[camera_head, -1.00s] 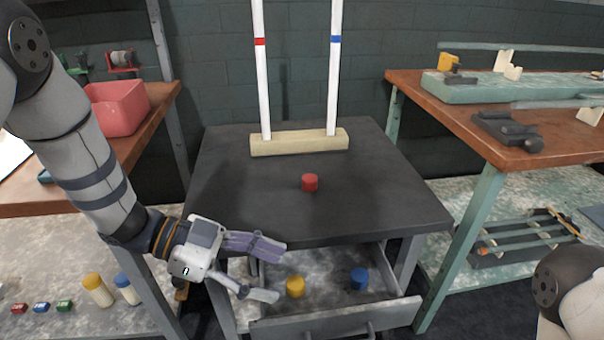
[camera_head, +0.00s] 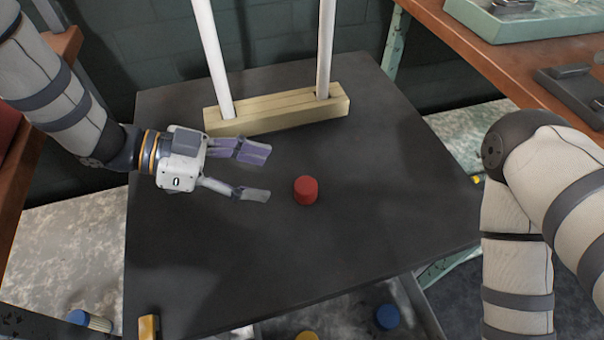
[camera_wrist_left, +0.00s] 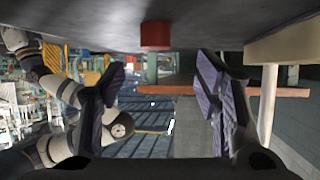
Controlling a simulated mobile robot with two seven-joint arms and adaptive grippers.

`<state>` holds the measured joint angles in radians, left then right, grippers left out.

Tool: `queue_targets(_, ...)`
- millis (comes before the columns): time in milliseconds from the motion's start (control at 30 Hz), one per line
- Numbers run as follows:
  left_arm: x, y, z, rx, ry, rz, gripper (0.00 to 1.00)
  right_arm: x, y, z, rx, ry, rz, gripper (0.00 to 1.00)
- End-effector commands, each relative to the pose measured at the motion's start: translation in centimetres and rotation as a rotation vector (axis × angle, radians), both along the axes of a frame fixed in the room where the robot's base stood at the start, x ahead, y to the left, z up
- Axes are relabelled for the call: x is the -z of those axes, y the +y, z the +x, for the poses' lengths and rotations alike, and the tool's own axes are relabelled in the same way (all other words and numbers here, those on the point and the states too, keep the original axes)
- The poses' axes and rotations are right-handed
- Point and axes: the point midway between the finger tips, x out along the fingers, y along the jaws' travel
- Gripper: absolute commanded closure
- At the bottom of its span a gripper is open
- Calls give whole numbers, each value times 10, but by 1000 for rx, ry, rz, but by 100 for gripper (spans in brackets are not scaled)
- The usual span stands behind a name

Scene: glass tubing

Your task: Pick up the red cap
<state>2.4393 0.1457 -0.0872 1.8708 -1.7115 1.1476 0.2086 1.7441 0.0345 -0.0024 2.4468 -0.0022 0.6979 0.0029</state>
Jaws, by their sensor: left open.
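The red cap (camera_head: 306,190) stands on the dark table top, in front of the wooden block. My left gripper (camera_head: 256,174) is open and empty over the table. Its fingers point right toward the cap, which is a short way beyond the fingertips. In the left wrist view the red cap (camera_wrist_left: 155,36) shows near the top, ahead of and between the two spread fingers (camera_wrist_left: 158,80). My right arm shows at the right of the head view, but its gripper is out of view.
A wooden block (camera_head: 277,112) holding two upright white tubes (camera_head: 212,55) stands at the back of the table (camera_head: 385,200). Below the front edge, a blue cap (camera_head: 387,317) and a yellow cap (camera_head: 307,336) show in the open drawer. The table right of the red cap is clear.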

Motion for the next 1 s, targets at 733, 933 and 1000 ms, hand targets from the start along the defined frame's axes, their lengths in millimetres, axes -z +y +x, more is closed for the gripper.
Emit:
queue_targets(733,36,-72,2,-2,-1,0,47,3,0,-1,0,5,0,60)
queue_targets(933,36,-72,2,-1,-2,0,81,3,0,-1,0,5,0,60)
queue_targets(1000,36,-72,2,-1,-2,0,81,3,0,-1,-1,5,1,60)
